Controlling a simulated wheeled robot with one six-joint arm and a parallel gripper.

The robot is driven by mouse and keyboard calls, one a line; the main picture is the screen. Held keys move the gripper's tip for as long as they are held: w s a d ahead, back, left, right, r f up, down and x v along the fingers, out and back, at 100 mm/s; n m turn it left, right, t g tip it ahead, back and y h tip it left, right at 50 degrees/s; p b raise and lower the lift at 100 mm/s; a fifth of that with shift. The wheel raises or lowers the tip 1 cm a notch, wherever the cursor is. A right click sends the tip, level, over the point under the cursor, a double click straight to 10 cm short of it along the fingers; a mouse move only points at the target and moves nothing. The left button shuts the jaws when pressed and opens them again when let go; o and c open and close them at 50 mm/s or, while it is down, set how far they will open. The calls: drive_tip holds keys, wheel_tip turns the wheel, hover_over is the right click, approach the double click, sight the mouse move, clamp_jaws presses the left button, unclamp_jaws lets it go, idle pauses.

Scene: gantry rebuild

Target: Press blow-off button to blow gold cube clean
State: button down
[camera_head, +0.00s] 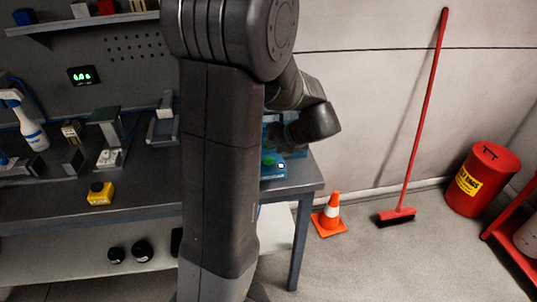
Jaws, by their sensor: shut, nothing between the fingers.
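My gripper (278,132) shows only in part at the right end of the bench, dark and small beyond my wrist; my arm covers much of this area. It is shut, and I see nothing held in it. A green round button (268,160) sits on a blue unit just below it; I cannot tell whether they touch.
The dark bench (150,188) holds a spray bottle (33,134) and grey fixtures (106,125) on the left. An orange cone (329,214), a red broom (412,150) and a red bin (480,180) stand right of the bench. Floor in front of them is clear.

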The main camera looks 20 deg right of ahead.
sight(271, 161)
drive_tip(key=shift+r+p, duration=1.3)
drive_tip(key=shift+r, duration=0.2)
drive_tip(key=shift+f, duration=0.1)
wheel_tip(271, 161, down, 2)
drive_tip(key=b, duration=0.2)
drive_tip(key=shift+f+b, duration=0.15)
drive_tip(key=shift+b, duration=0.25)
drive_tip(key=shift+f+b, duration=0.15)
drive_tip(key=shift+b, duration=1.2)
drive_tip(key=b, duration=0.2)
drive_tip(key=shift+b, duration=0.3)
wheel_tip(271, 161, up, 6)
drive_tip(key=p, duration=0.7)
drive_tip(key=shift+r, duration=0.2)
drive_tip(key=shift+f, duration=0.15)
